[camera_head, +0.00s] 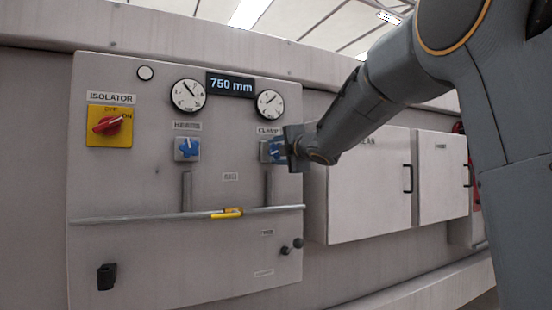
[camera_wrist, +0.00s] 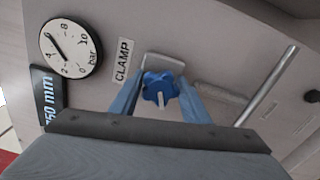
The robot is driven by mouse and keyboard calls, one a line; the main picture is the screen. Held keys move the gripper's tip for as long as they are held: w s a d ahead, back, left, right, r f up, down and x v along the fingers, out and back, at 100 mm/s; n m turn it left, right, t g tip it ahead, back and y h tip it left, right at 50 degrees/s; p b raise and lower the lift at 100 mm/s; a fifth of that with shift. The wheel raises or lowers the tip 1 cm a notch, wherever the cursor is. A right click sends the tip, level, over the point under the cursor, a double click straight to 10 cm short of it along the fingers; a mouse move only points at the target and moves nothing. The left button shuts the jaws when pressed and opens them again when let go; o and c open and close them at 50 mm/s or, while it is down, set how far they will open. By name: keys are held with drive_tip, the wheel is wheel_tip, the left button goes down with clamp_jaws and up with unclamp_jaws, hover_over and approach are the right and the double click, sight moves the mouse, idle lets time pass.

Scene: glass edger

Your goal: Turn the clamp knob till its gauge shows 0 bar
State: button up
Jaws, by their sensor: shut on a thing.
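The clamp knob (camera_head: 268,151) is a blue lobed knob on the grey panel, partly hidden behind my gripper (camera_head: 284,150) in the head view. In the wrist view the blue knob (camera_wrist: 160,87) sits between the two fingers of my gripper (camera_wrist: 160,95), which is shut on it. A white mark on the knob points down in that view. The CLAMP label (camera_wrist: 123,60) is beside it. The clamp gauge (camera_wrist: 70,48) is a round white dial marked in bar; its needle points to about 6. The gauge also shows in the head view (camera_head: 269,104).
A second blue knob (camera_head: 187,148) and a second gauge (camera_head: 187,95) are to the left. A 750 mm display (camera_head: 230,85) is between the gauges. A red isolator switch (camera_head: 108,124) is far left. A horizontal rail (camera_head: 150,218) crosses below the knobs. White cabinets (camera_head: 368,185) stand right.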

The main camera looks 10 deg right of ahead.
drive_tip(key=shift+n+b, duration=0.35)
drive_tip(key=shift+n, duration=0.35)
drive_tip(key=o, duration=1)
drive_tip(key=shift+o, duration=0.2)
drive_tip(key=shift+s, duration=0.15)
drive_tip(key=v, duration=0.7)
drive_tip(key=shift+s, duration=0.25)
drive_tip(key=shift+d, duration=0.1)
